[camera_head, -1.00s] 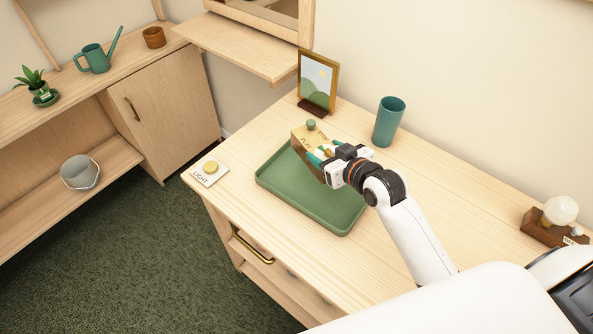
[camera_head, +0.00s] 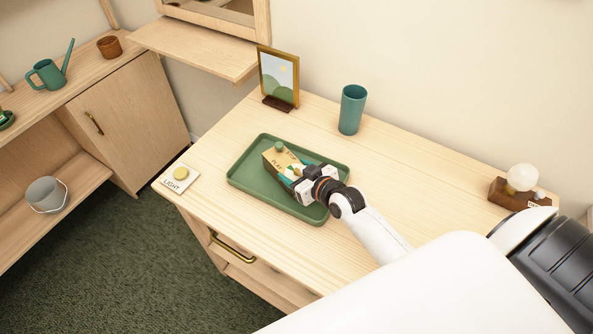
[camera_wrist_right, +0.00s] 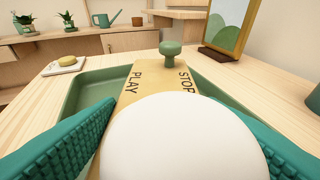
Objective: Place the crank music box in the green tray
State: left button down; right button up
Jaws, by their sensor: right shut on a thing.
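The crank music box (camera_head: 281,162) is a tan box with PLAY and STOP lettering and a green knob on top. My right gripper (camera_head: 295,178) is shut on it, over the green tray (camera_head: 246,184) on the wooden cabinet top. Whether the box touches the tray floor I cannot tell. In the right wrist view, the box (camera_wrist_right: 150,82) lies between the two teal finger pads, with a white rounded part in front hiding much of it. The tray (camera_wrist_right: 84,92) shows behind and beside it. My left gripper is not in view.
A picture frame (camera_head: 279,77) and a teal cup (camera_head: 352,109) stand behind the tray. A lamp on a wooden base (camera_head: 514,194) stands at the right. The top between tray and lamp is clear.

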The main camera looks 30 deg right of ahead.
jog(key=o, duration=1.2)
jog(key=shift+f, duration=0.1)
jog(key=shift+r, duration=0.25)
jog(key=shift+s, duration=0.35)
jog(key=b+v, duration=0.1)
jog(key=v, duration=1)
jog(key=shift+r, duration=0.15)
jog(key=shift+s, duration=0.1)
